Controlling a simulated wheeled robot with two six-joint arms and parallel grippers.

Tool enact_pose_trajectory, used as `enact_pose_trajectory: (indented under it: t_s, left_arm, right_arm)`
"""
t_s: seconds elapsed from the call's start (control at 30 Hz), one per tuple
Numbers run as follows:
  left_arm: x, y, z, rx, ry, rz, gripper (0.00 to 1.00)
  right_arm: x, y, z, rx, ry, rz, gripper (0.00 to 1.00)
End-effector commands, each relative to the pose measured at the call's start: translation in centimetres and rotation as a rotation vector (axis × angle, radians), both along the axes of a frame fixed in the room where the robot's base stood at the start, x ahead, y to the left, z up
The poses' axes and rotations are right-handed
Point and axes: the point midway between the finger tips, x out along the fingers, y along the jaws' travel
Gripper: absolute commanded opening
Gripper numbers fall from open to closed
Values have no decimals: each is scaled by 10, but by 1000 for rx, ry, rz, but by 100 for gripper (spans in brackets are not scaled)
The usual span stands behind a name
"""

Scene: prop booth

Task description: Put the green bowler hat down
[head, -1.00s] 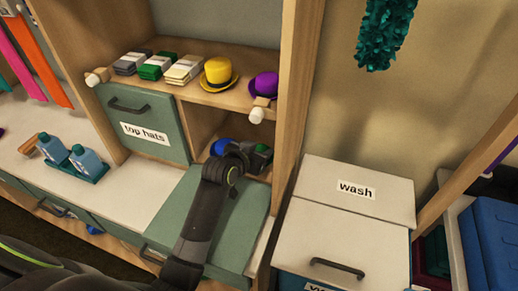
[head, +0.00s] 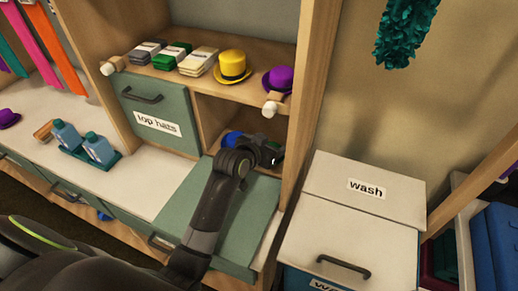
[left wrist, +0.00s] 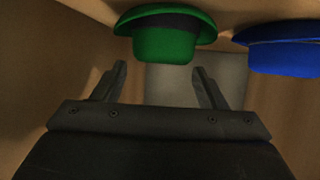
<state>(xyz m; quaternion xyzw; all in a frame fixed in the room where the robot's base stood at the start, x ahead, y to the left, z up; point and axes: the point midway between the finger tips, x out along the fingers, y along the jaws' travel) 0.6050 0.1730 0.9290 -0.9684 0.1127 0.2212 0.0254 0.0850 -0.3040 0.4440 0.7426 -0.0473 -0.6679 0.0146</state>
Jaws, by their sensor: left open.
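The green bowler hat (left wrist: 166,35) shows in the left wrist view, at the top of the picture inside a wooden cubby, resting against its surface. My left gripper (left wrist: 160,80) is open, with the hat just beyond its fingertips and a gap between them. In the head view my left gripper (head: 272,154) is at the cubby under the shelf, and the green hat is hidden there. A blue hat (left wrist: 285,45) is beside the green one; part of it also shows in the head view (head: 232,138). My right gripper is not in view.
A shelf above holds folded cloths (head: 172,56), a yellow hat (head: 232,66) and a purple hat (head: 279,79). The "top hats" drawer (head: 155,105) is left of the cubby. A post and the "wash" box (head: 350,215) stand to the right. Bottles (head: 99,148) stand on the left counter.

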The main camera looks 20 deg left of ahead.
Motion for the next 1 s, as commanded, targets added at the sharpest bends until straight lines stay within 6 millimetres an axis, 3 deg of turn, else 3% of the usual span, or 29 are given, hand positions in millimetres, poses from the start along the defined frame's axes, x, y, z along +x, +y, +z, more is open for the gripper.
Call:
enact_pose_trajectory:
  t_s: [0.6, 0.8, 1.0]
  left_arm:
    - [-85, 21, 43, 1, -1, 0, 66]
    - [-101, 24, 51, 1, -1, 0, 66]
    - [-105, 25, 53, -1, -1, -1, 66]
  right_arm:
    - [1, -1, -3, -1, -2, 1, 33]
    - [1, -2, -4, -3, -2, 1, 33]
    - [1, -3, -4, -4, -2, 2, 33]
